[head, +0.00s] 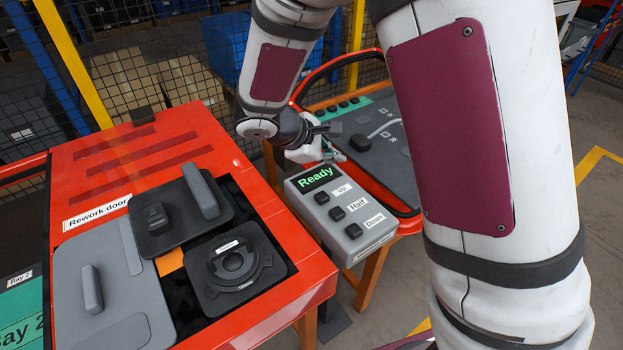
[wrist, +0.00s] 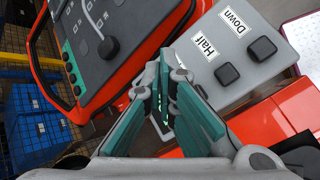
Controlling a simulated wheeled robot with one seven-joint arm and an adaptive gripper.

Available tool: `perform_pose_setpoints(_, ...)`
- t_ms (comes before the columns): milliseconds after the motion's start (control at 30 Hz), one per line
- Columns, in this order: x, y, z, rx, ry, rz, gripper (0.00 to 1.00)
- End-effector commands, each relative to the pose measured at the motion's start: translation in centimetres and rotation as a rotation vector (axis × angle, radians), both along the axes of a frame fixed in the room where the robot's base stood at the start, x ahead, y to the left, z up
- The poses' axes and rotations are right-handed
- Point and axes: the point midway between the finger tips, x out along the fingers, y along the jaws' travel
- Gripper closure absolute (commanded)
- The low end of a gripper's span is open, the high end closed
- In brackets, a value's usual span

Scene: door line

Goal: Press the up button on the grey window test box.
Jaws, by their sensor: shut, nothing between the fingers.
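The grey window test box (head: 374,241) stands beside the red door in the head view, its green display reading "Ready". Its dark square buttons run in a row: Up (head: 321,197), Half (head: 337,214) and Down (head: 353,231). My gripper (head: 333,157) is shut and empty near the box's far end, beyond the display. In the wrist view my teal fingers (wrist: 166,66) show beside the box, with the Half button (wrist: 227,74) and Down button (wrist: 263,48) to their right. The Up button does not show there. I cannot tell the gap between the fingertips and the box.
A red rework door (head: 180,125) with grey panels and a round dark speaker part (head: 235,262) lies at left. Another red-edged door with a dark panel (head: 375,137) lies behind the gripper. A wire mesh fence (head: 190,80) stands at the back.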

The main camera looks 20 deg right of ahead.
Motion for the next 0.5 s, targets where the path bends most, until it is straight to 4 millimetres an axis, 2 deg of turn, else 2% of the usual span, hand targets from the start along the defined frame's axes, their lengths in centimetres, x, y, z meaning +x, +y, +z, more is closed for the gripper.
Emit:
perform_pose_setpoints(33,0.4,0.3,-0.8,-0.014,0.012,0.022,1.0)
perform_pose_setpoints(167,1.1,0.7,-1.8,-0.036,0.025,0.058,1.0)
perform_pose_setpoints(500,1.3,0.8,-2.0,-0.041,0.027,0.067,1.0)
